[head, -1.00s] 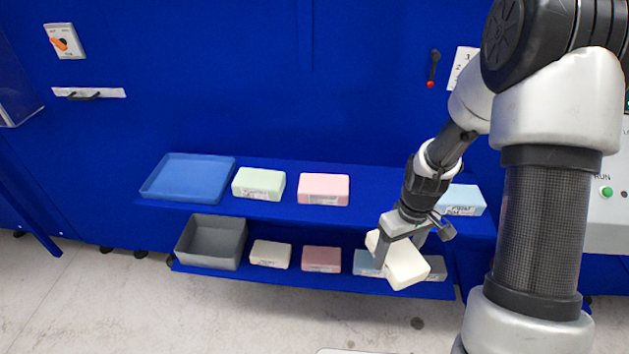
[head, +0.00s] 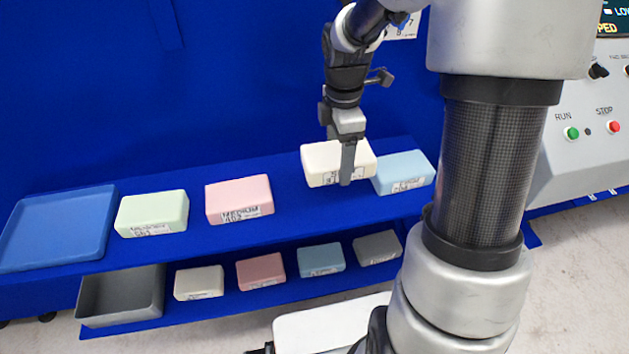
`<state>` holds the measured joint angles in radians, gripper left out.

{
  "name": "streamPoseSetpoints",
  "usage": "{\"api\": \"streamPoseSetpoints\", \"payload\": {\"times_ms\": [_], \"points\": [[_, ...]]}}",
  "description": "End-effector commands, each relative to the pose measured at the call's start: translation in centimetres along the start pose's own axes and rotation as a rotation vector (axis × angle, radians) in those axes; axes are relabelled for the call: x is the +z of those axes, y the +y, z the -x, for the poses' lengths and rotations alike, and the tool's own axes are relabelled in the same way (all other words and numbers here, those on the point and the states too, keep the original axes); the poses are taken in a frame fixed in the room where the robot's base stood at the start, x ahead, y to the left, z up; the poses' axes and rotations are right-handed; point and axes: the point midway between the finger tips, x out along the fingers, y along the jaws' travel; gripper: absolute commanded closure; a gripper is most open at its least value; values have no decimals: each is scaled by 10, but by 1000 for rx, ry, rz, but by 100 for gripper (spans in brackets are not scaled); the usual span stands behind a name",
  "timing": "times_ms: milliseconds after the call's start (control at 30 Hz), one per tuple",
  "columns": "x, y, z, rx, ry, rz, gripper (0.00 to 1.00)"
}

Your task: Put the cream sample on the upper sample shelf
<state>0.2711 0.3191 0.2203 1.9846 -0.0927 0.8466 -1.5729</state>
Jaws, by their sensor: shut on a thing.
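The cream sample (head: 321,165) is a pale block with a printed label on its front, in the head view. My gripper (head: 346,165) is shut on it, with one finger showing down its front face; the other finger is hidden. The block is at the upper sample shelf (head: 285,195), in the space between the pink sample (head: 238,194) and the light blue sample (head: 405,166). It looks about level. I cannot tell whether its underside touches the shelf. Its right end is very close to the light blue sample.
A pale green sample (head: 152,206) and a blue tray (head: 100,222) are on the upper shelf's left. The lower shelf holds a grey bin (head: 150,297) and smaller blocks: cream (head: 198,280), pink (head: 260,267), blue (head: 320,257) and grey (head: 377,245). A control panel (head: 580,105) stands at right.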

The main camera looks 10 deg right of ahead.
Motion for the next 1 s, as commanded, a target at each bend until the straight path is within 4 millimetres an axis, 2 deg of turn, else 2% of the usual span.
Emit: {"api": "streamPoseSetpoints", "payload": {"times_ms": [33,100,200,367,600,967,1000], "points": [[0,-1,-14,-5,1,0,51],[0,-1,-28,-5,1,-1,51],[0,-1,-41,-3,1,-2,51],[0,0,-52,-1,1,-2,51],[-1,-1,-83,-3,1,-1,51],[0,0,-87,-1,1,-2,51],[0,0,-86,0,1,-2,25]]}}
